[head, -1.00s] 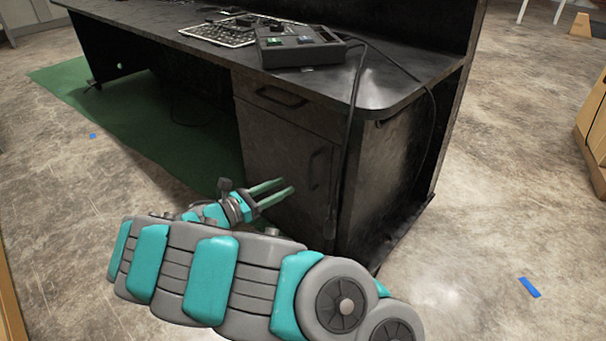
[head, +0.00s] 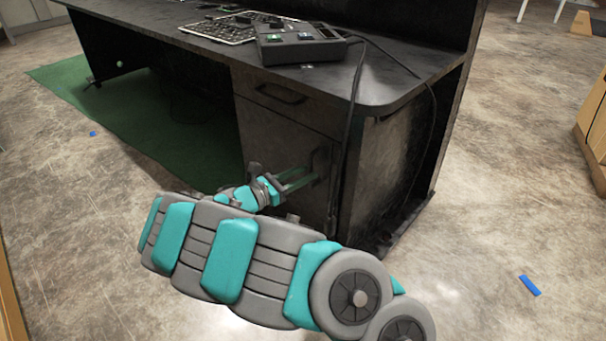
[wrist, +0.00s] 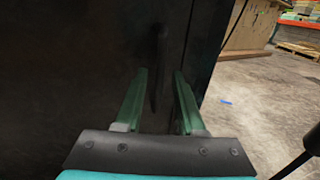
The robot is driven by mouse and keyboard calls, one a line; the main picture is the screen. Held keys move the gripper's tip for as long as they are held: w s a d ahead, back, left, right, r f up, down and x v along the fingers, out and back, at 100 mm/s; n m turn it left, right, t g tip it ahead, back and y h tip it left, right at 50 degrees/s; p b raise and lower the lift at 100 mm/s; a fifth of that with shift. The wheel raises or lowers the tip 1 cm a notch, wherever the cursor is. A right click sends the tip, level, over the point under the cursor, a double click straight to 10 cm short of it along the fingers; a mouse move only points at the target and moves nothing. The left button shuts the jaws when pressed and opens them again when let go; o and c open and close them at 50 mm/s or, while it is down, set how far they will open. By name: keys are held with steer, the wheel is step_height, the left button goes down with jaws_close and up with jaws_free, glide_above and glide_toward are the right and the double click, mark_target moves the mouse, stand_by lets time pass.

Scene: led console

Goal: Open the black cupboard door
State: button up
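The black cupboard door (head: 270,145) is the lower front of the desk's cabinet, below a drawer, and it looks closed. Its dark vertical handle (head: 318,160) is near the door's right edge. My gripper (head: 302,178) is at the handle with its two green fingers pointing at the door. In the wrist view, my gripper (wrist: 158,98) has its fingers apart, with the dark handle (wrist: 158,70) showing between them, near the tips. I cannot tell whether the fingers touch it. The door's surface (wrist: 70,80) fills the left of the wrist view.
The black desk (head: 400,85) carries a control box (head: 298,45) and a keyboard (head: 222,30). Cables (head: 355,90) hang down beside the cabinet's front right corner. A green mat (head: 130,125) lies under the desk at left.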

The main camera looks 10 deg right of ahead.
jaws_close()
stand_by(1.2)
